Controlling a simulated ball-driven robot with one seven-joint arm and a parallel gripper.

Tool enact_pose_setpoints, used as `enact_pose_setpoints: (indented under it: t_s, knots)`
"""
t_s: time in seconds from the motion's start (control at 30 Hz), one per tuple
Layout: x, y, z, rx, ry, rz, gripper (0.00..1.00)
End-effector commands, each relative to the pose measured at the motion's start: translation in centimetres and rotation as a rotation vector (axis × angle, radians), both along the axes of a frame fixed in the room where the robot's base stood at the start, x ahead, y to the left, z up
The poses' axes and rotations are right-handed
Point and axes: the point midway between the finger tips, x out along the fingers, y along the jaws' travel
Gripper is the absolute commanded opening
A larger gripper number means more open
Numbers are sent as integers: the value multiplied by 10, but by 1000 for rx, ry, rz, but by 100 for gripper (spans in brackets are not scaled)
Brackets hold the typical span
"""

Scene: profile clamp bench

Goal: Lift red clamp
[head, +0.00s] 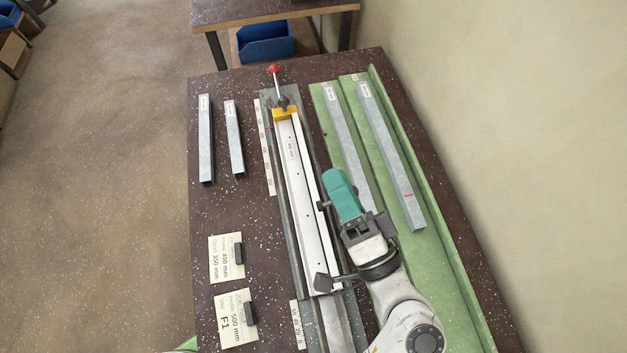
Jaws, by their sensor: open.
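The red clamp shows as a red ball knob (274,69) on a metal lever, standing up from a dark clamp body (283,103) at the far end of the rail. A yellow block (285,115) sits just in front of that body, against the far end of a white profile (293,160). My gripper (323,244) is open, with its dark fingers spread over the near half of the white profile. It is well short of the red knob and apart from it. I cannot tell whether the fingers touch the profile.
Two short grey profiles (205,140) lie on the left. Two long ones (395,155) lie on a green tray (432,245) at right, partly behind my arm. Job cards (226,262) with dark blocks lie front left. A second table (255,12) and blue bin (265,43) stand behind.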

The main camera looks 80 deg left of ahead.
Motion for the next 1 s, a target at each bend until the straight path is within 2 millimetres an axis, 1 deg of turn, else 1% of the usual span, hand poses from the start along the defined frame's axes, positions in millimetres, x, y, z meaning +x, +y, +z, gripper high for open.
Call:
enact_pose_setpoints:
  t_s: [0.03,0.1,0.3,0.47,0.73,0.77,1.0]
  knots:
    - [-8,-8,6,-1,0,-1,55]
    - [-18,-15,9,0,0,0,55]
    - [-37,-32,20,0,0,0,55]
    - [-44,-37,24,1,-1,1,55]
    - [-44,-37,25,1,-1,1,55]
    - [-44,-37,25,1,-1,1,53]
    - [-44,-37,25,1,0,1,30]
